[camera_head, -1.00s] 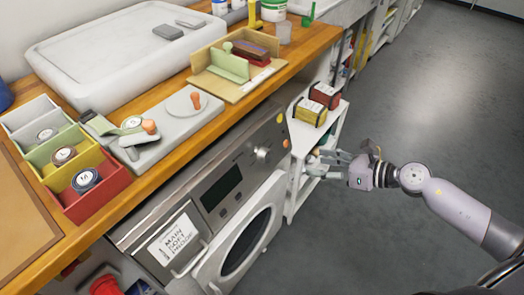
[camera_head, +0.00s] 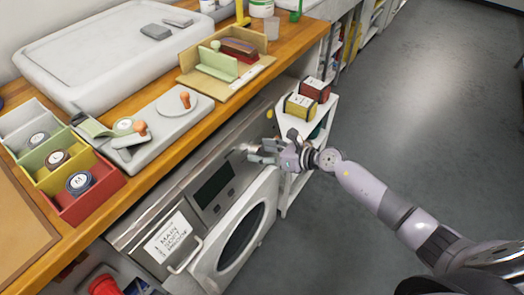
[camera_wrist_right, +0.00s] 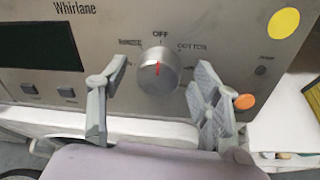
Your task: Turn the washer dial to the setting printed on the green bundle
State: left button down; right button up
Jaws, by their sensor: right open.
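The washer dial (camera_wrist_right: 158,75) is a round silver knob on the washer's panel in the right wrist view. Its red mark points up at the word OFF, with COTTON printed to the right and a blurred word to the left. My right gripper (camera_wrist_right: 162,76) is open, one finger either side of the dial with gaps showing; I cannot tell its depth from the knob. In the head view my right gripper (camera_head: 256,151) is at the washer's panel and largely hides the dial. I cannot make out a green bundle. My left gripper is not in view.
A yellow bundle (camera_head: 299,107) and a red bundle (camera_head: 315,90) with labels stand on a white shelf unit (camera_head: 322,118) beside the washer (camera_head: 200,273). A card (camera_head: 169,238) with blurred print is on its front. The wooden counter (camera_head: 187,137) runs above. Floor to the right is clear.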

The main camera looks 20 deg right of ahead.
jog(key=shift+w+a+f, duration=0.1)
jog(key=shift+w+a, duration=0.05)
jog(key=shift+a, duration=0.05)
jog(key=shift+c, duration=0.5)
jog(key=c, duration=1.1)
